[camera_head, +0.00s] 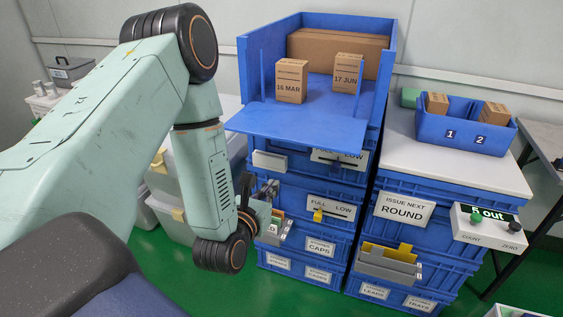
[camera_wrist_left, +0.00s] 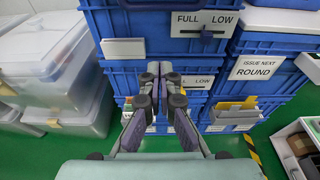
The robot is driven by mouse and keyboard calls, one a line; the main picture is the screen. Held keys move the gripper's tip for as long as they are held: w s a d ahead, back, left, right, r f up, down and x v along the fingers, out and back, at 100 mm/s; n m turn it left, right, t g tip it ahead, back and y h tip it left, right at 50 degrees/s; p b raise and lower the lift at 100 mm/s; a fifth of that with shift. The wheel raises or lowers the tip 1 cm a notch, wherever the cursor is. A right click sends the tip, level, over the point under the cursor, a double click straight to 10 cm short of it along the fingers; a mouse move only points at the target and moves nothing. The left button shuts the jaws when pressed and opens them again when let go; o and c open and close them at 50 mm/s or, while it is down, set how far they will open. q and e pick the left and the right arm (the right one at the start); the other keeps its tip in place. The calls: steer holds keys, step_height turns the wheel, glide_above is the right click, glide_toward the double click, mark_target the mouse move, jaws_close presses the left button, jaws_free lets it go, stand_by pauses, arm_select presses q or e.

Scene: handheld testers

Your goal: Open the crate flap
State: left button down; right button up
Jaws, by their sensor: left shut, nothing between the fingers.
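The top blue crate (camera_head: 388,48) stands on a stack of blue crates. Its front flap (camera_head: 300,124) is folded down and sticks out roughly level toward me. Inside the open crate are a small carton marked 16 MAR (camera_head: 291,82), one marked 17 JUN (camera_head: 348,73) and a long brown carton behind them. My left gripper (camera_head: 270,188) is below the flap, in front of the stack's left side, and apart from the flap. In the left wrist view its fingers (camera_wrist_left: 159,70) are together and empty. My right gripper is in neither view.
A white block (camera_head: 269,161) and FULL/LOW label plates (camera_head: 331,207) project from the stack's front. Grey holders (camera_head: 389,264) hang lower down. Right, a white top (camera_head: 455,163) carries a blue two-part bin (camera_head: 462,128). Clear boxes (camera_wrist_left: 62,85) stand left.

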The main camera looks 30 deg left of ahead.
mark_target(296, 133)
arm_select(q)
steer(key=w+a+r, duration=0.2)
steer(key=w, duration=0.6)
steer(key=shift+w, duration=0.3)
steer(key=shift+a+r, duration=0.1)
